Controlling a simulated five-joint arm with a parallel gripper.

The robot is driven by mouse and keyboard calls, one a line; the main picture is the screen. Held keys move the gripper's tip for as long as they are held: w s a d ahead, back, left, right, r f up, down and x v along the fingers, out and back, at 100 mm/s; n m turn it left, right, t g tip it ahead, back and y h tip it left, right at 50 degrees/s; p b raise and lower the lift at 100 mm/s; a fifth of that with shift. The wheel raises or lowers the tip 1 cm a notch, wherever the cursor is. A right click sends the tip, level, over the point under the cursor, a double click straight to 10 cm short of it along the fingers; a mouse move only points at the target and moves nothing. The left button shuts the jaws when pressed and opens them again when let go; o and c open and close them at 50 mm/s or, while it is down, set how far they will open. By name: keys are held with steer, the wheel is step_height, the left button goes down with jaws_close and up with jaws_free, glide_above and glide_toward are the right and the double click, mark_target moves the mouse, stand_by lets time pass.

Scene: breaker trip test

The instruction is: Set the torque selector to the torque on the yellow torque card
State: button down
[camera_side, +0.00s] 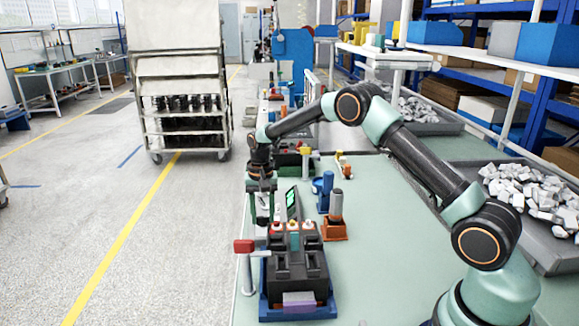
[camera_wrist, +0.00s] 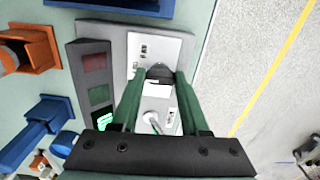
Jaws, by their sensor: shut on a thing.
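In the wrist view, my gripper (camera_wrist: 161,78) has its two green fingers on either side of a dark rounded knob (camera_wrist: 160,71), which looks like the torque selector. The knob sits at the edge of a pale plate (camera_wrist: 150,48) with small dark marks, too small to read. The fingers partly hide the knob, and I cannot tell its setting. In the side view, my gripper (camera_side: 262,208) points down behind the black breaker block, and its tips are hard to see. I cannot make out a yellow torque card in either view.
A dark lamp strip (camera_wrist: 96,88) beside the plate has a lit green bottom field. A black block (camera_side: 295,275) stands in a blue tray (camera_side: 290,313), beside a red-ended lever (camera_side: 244,246). An orange holder (camera_side: 334,231) and blue stand (camera_side: 323,190) are right of my gripper.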

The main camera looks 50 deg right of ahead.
mark_target(263, 217)
steer(key=shift+r+m, duration=0.1)
steer(key=shift+m, duration=0.2)
steer(key=shift+c, duration=2)
jaws_free()
step_height(263, 217, up, 12)
steer(key=shift+r, duration=0.1)
